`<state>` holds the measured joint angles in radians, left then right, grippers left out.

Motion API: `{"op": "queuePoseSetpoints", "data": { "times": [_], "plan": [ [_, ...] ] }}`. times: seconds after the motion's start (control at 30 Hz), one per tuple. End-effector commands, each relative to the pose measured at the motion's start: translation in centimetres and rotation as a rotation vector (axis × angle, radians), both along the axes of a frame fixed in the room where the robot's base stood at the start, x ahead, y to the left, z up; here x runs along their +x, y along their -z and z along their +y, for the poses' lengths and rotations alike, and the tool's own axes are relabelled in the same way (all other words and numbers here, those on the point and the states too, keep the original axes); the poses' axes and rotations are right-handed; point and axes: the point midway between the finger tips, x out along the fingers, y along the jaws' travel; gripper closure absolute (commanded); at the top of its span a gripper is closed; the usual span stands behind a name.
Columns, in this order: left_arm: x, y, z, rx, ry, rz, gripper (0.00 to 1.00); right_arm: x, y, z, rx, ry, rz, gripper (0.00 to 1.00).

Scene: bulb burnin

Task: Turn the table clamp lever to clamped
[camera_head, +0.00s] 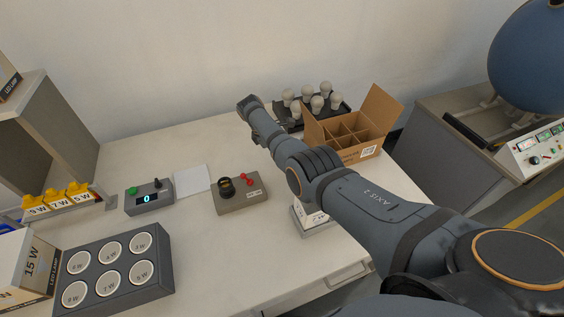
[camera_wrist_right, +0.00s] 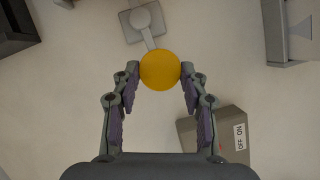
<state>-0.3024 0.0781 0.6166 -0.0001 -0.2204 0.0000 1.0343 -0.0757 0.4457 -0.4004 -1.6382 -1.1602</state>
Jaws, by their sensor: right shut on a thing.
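The table clamp lever shows in the right wrist view as a grey arm (camera_wrist_right: 149,40) with an orange ball knob (camera_wrist_right: 160,70) at its end. Its round pivot sits on a square grey base (camera_wrist_right: 130,27) at the top of that view. My right gripper (camera_wrist_right: 160,76) is shut on the ball knob, one finger on each side of it. In the head view my right arm reaches across the table to the back, and the lever and gripper fingers cannot be made out there. My left gripper is not in view.
A switch box (camera_head: 240,203) stands mid-table; an OFF ON box (camera_wrist_right: 215,134) shows in the wrist view. A socket block (camera_head: 161,262) and counter box (camera_head: 149,200) stand left. The front middle is clear.

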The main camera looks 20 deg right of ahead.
Motion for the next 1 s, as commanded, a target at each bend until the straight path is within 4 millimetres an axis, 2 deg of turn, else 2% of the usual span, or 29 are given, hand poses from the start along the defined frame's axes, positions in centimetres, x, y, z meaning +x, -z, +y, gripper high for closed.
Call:
{"op": "queuePoseSetpoints", "data": {
  "times": [0.03,0.2,0.8,0.83,0.97,1.0],
  "plan": [
    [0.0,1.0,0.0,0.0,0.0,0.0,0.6,0.1,0.5,0.0,0.001,0.021,-0.001,1.0],
    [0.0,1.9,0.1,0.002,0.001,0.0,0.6,0.1,0.3,-0.1,0.001,0.077,0.0,1.0],
    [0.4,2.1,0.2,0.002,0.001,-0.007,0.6,0.1,0.1,-0.1,0.001,0.11,0.0,1.0],
    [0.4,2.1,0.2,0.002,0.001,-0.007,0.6,0.1,0.1,-0.1,0.002,0.11,0.001,0.52],
    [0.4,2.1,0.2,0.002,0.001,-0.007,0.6,0.1,0.1,-0.1,0.002,0.109,0.001,0.35],
    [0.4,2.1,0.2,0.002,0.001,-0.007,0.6,0.1,0.1,-0.1,0.002,0.109,0.001,0.33]
  ]
}}
